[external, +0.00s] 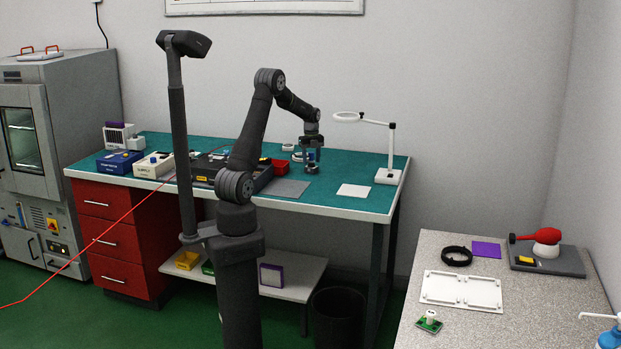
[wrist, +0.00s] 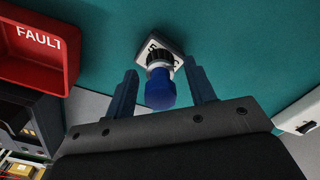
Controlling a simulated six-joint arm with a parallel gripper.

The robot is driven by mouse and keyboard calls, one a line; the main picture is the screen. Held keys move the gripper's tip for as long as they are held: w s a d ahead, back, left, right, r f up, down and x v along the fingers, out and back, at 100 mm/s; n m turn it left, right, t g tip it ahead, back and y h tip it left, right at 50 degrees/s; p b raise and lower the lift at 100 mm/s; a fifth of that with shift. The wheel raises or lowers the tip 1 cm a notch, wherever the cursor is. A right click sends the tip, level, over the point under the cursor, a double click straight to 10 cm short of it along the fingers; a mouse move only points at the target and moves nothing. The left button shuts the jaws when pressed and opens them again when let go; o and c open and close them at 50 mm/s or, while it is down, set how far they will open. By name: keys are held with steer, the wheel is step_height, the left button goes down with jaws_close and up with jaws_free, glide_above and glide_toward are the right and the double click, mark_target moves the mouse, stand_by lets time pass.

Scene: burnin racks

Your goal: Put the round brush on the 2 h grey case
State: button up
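My gripper (wrist: 162,80) is open in the wrist view. A blue, round-ended object with a dark ribbed collar (wrist: 160,88) shows between its fingers, with a small gap on each side; it is probably the round brush. Beyond it is a small grey-white case with dark lettering (wrist: 171,45), partly covered, so I cannot read the full label. I cannot tell whether the blue object touches the case. In the external view my gripper (external: 312,160) is low over the teal bench. I cannot pick out the 2 h grey case there.
A red FAULT bin (wrist: 45,50) is at the left of the wrist view, beside a dark unit. On the teal bench (external: 330,170) are a grey mat (external: 284,188), a white sheet (external: 353,191) and a ring lamp (external: 388,176). Small round items (external: 288,147) stand behind my gripper.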

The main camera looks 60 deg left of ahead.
mark_target(311, 153)
step_height(311, 153, up, 12)
steer(key=shift+r, duration=0.15)
stand_by(0.6)
step_height(311, 153, down, 12)
steer(key=shift+f, duration=0.1)
step_height(311, 153, up, 2)
steer(key=shift+r, duration=0.95)
